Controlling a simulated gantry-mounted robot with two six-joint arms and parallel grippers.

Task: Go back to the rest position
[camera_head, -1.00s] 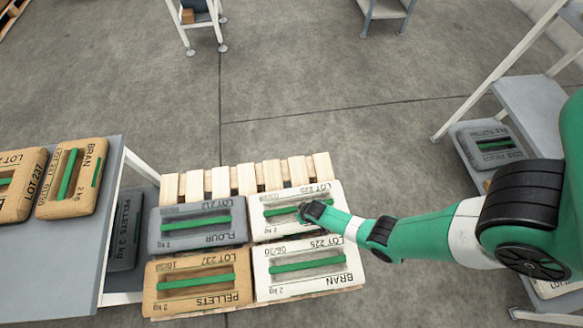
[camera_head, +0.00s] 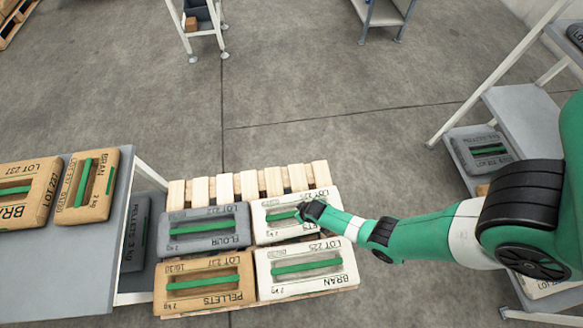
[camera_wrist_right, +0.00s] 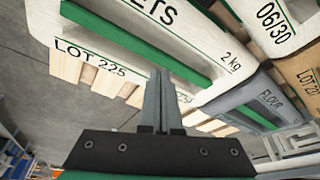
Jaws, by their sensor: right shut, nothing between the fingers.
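My right gripper (camera_head: 301,214) is over the far right white bag (camera_head: 268,234) on the pallet, next to its green strip. The right wrist view shows its two fingers (camera_wrist_right: 160,85) shut together with nothing between them, in front of a white bag (camera_wrist_right: 225,67) marked LOT 225. I cannot tell whether the fingertips touch the bag. My left arm and gripper are not in view.
The wooden pallet (camera_head: 225,187) also carries a grey flour bag (camera_head: 204,243), a brown pellets bag (camera_head: 205,298) and a white bran bag (camera_head: 308,288). A grey table (camera_head: 60,275) with brown bags stands left, a shelf rack (camera_head: 520,120) right.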

